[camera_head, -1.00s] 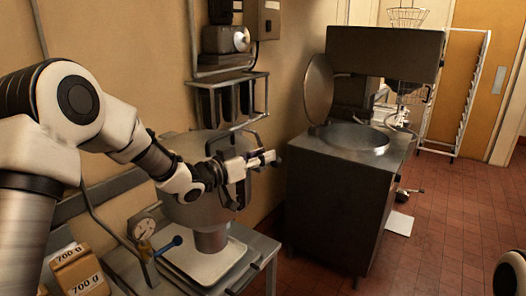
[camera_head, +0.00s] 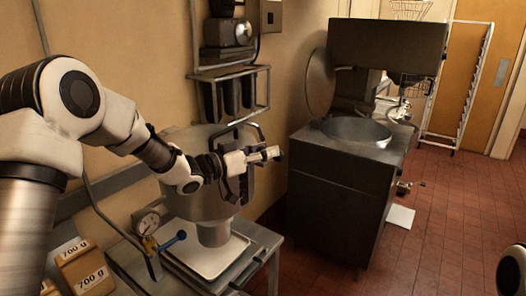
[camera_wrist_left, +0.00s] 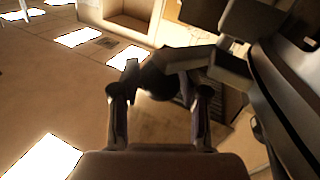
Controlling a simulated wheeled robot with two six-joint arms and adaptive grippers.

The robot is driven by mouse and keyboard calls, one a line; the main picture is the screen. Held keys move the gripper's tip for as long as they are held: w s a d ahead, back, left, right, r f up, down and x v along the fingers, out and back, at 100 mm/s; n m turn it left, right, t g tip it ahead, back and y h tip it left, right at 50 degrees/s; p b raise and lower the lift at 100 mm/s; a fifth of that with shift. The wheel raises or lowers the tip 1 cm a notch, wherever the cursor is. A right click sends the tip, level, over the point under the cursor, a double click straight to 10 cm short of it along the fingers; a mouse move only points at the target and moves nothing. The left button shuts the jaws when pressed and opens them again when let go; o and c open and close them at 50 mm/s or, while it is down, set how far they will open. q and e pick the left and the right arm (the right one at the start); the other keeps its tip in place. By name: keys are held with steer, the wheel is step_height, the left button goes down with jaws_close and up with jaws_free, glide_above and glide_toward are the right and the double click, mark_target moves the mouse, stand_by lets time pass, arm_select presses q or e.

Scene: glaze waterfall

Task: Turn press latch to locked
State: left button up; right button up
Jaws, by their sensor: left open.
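A grey metal press pot (camera_head: 205,200) stands over a white tray (camera_head: 213,262) on a steel side table. A dark bar frame (camera_head: 248,127) rises at its right side; I cannot tell surely which part is the latch or how it is set. My left gripper (camera_head: 272,154) is in front of the pot's upper right side, open. In the left wrist view, its two fingers (camera_wrist_left: 159,92) stand apart, with a dark rounded part (camera_wrist_left: 160,82) showing between and beyond them. Contact cannot be told. My right gripper is not in view.
A pressure gauge (camera_head: 147,222) and a blue-handled valve (camera_head: 172,242) sit left of the tray. Boxes marked 700 g (camera_head: 84,272) are at lower left. A wall rack (camera_head: 232,90) hangs above the pot. A large steel machine (camera_head: 340,190) stands right; red floor lies beyond.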

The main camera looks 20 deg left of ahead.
arm_select(q)
steer(key=v, duration=1.2)
